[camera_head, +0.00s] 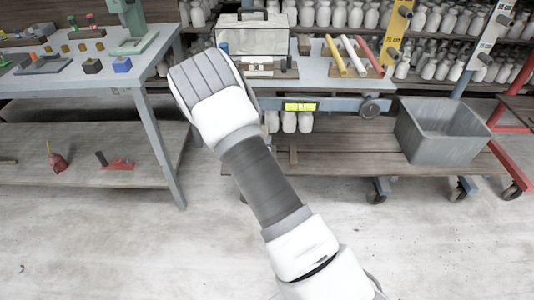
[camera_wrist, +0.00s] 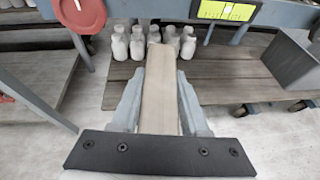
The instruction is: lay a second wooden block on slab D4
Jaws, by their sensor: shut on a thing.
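My gripper (camera_wrist: 160,78) is shut on a long pale wooden block (camera_wrist: 160,95) in the wrist view. The block lies lengthwise between the two grey fingers and sticks out beyond their tips. In the head view my arm's wrist covers the gripper and the block in it. A small wooden block (camera_head: 304,44) seems to stand on the bench, right of a grey-white case. No label D4 can be read in either view, so I cannot tell which thing is slab D4.
The grey bench (camera_head: 318,76) carries the case (camera_head: 254,36) and a board with yellow, white and red rods (camera_head: 352,54). White bottles (camera_wrist: 137,42) stand on the shelf below. A grey bin (camera_head: 442,132) is at right. A second table (camera_head: 110,70) with small pieces is at left.

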